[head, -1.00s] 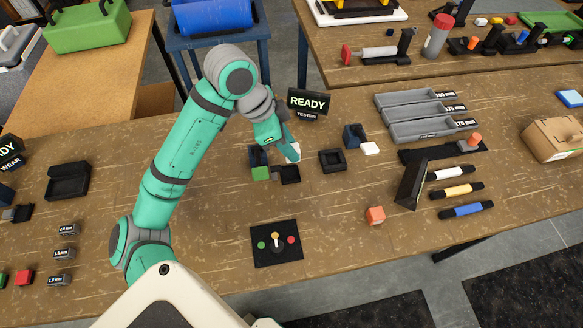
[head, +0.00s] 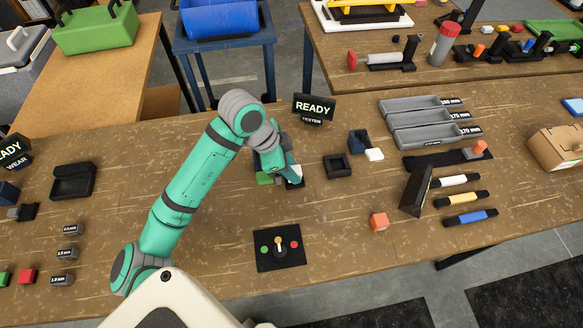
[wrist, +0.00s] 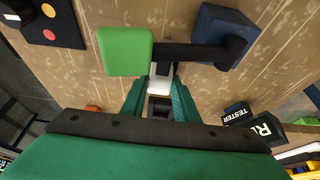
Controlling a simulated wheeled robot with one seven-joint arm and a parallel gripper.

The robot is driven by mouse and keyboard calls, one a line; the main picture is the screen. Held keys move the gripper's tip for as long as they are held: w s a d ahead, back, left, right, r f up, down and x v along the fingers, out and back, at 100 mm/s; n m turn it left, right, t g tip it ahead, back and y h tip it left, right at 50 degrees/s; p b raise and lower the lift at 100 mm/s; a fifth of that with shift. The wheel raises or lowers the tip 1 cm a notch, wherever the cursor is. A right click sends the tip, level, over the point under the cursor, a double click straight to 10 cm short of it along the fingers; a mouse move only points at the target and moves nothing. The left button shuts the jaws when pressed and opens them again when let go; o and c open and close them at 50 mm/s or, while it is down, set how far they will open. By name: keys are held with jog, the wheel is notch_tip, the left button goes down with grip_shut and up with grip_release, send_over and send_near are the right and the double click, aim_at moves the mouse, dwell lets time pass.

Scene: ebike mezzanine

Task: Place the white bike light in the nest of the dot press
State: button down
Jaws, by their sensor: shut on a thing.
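My gripper (head: 292,178) is low over the table at the small device with a blue block (wrist: 228,30), a black arm (wrist: 190,53) and a green block (head: 265,179). I take this device for the dot press; no label on it is readable. My gripper is shut on the white bike light (head: 295,174), which also shows between the fingers in the wrist view (wrist: 161,74). The black nest beside the green block is largely covered by my gripper in the head view. I cannot tell whether the light touches it.
A READY tester sign (head: 314,107) stands behind. A button panel (head: 265,261) lies in front, with bare table between.

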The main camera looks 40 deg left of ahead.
jog(key=shift+f, duration=0.25)
jog(key=shift+f, duration=0.3)
jog(key=shift+d, duration=0.1)
jog(key=c, duration=1.4)
grip_release()
jog(key=shift+f, duration=0.1)
jog(key=v, duration=1.3)
jog(key=shift+w+r, duration=0.1)
jog(key=shift+r, duration=0.15)
jog(key=shift+d, duration=0.1)
